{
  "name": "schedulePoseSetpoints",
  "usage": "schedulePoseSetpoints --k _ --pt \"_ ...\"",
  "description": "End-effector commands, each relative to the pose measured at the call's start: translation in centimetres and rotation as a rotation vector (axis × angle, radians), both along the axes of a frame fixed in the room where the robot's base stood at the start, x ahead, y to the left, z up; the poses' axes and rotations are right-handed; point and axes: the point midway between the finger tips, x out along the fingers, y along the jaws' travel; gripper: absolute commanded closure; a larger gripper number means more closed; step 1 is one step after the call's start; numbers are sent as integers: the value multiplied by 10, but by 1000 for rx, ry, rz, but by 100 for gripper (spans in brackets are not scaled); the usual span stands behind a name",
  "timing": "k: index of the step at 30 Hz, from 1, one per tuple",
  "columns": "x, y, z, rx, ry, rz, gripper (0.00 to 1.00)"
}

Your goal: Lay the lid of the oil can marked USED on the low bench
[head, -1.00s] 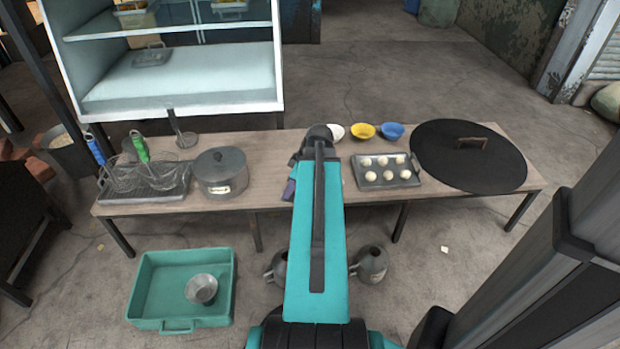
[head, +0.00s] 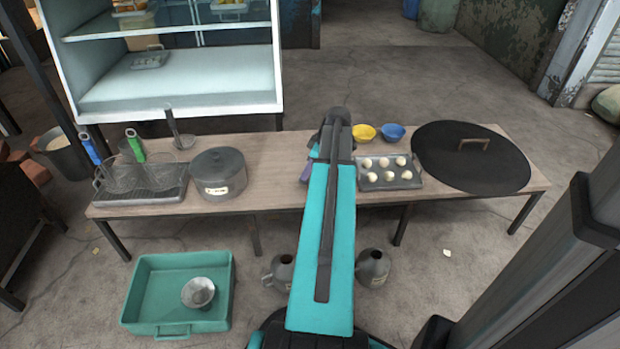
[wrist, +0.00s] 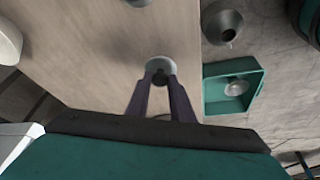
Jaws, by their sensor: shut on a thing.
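My gripper (wrist: 160,78) has its two purple fingers closed on a small round grey lid (wrist: 160,63) over the wooden low bench (wrist: 95,45). I cannot tell whether the lid touches the bench top. In the head view my arm hides the lid, and only a bit of the purple fingers shows. Two grey oil cans stand on the floor in front of the bench, a left one (head: 281,270) and a right one (head: 373,268). Their labels are too small to read. One grey can also shows in the wrist view (wrist: 221,20).
A labelled lidded pot (head: 218,172) and a rack with baskets (head: 150,183) stand on the bench's left. Yellow (head: 364,132) and blue (head: 392,132) bowls, a dough tray (head: 402,184) and a big black lid (head: 460,165) stand right. A teal tub (head: 150,290) is on the floor.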

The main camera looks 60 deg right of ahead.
Motion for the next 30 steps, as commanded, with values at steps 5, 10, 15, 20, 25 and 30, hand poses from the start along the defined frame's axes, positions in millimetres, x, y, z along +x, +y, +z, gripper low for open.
schedulePoseSetpoints --k 5,10,15,20,25,30 --pt "0 -9 -1 1 0 0 100" --pt "0 -9 -1 1 0 0 100" --pt "0 -9 -2 1 0 0 100" --pt "0 -9 -14 0 0 0 100" --pt "0 -9 -31 1 0 -1 100" --pt "0 -9 -37 1 0 -1 100"
